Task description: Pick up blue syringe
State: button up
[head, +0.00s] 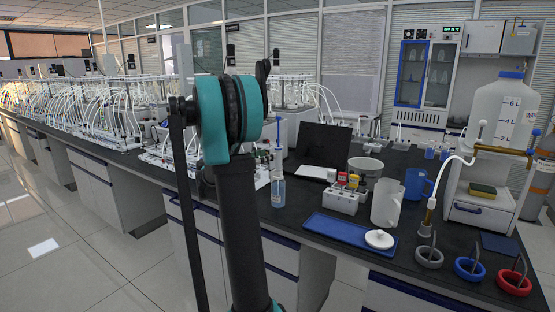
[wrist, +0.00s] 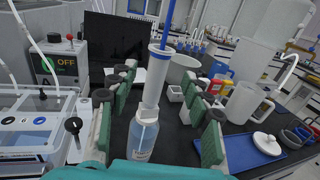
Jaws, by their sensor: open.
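The blue syringe (wrist: 157,78) has a pale, translucent barrel and a blue plunger rod. In the wrist view it stands nearly upright, its lower end at the mouth of a clear bottle (wrist: 144,140) on the dark bench. In the head view the bottle (head: 278,192) stands near the bench's front edge, just right of my arm. My gripper (wrist: 163,82) is open. Its green-padded fingers lie to the left and right of the syringe in the wrist view, with visible gaps on both sides. In the head view my arm hides most of the gripper.
A blue tray (head: 335,232) with a white lid (head: 379,240), a white pitcher (head: 385,202) and a rack (head: 345,200) with red and yellow items stand to the right. A box marked OFF (wrist: 58,62) is at left.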

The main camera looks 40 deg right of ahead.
aim_at(278, 152)
jog(key=shift+w+d+f, duration=0.1)
jog(key=shift+w+d, duration=0.05)
jog(key=shift+d, duration=1)
jog(key=shift+w+d+f, duration=0.1)
jog(key=shift+w+d, duration=0.1)
jog(key=shift+d, duration=0.95)
jog(key=shift+w+d+f, duration=0.1)
jog(key=shift+w+d, duration=0.05)
jog(key=shift+d, duration=1)
grip_shut()
jog(key=shift+r, duration=0.1)
notch_tip(278, 152, up, 20)
jog(key=shift+f, duration=0.1)
jog(key=shift+r, duration=1.55)
jog(key=shift+f, duration=0.1)
